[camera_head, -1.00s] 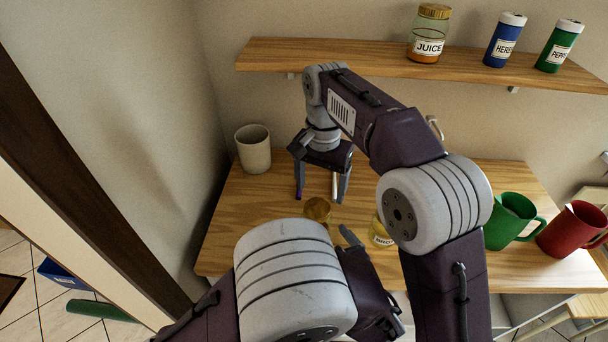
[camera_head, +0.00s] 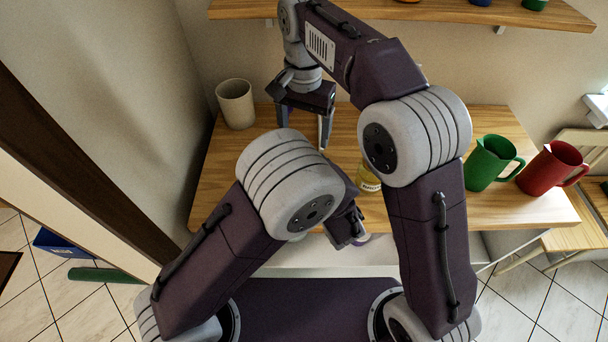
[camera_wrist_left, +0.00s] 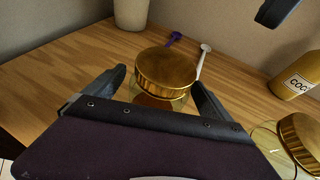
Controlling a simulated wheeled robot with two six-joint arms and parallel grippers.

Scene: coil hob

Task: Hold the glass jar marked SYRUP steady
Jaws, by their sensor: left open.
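A jar with a gold lid (camera_wrist_left: 165,70) and amber contents stands on the wooden counter in the left wrist view. Its label is not visible, so I cannot read SYRUP on it. My left gripper (camera_wrist_left: 158,82) is open, with one finger on each side of the jar; contact cannot be told. In the head view my left arm hides this jar and the fingertips. My right gripper (camera_head: 304,128) is open, pointing down over the back of the counter, its fingers apart. One dark fingertip shows at the top right of the left wrist view.
A second gold-lidded jar (camera_wrist_left: 302,135) and a yellow container marked COCO (camera_wrist_left: 297,78) stand at right. Purple (camera_wrist_left: 174,38) and white (camera_wrist_left: 204,60) utensils lie behind the jar. A beige cup (camera_head: 235,104) stands back left; green (camera_head: 490,162) and red (camera_head: 552,168) jugs stand right.

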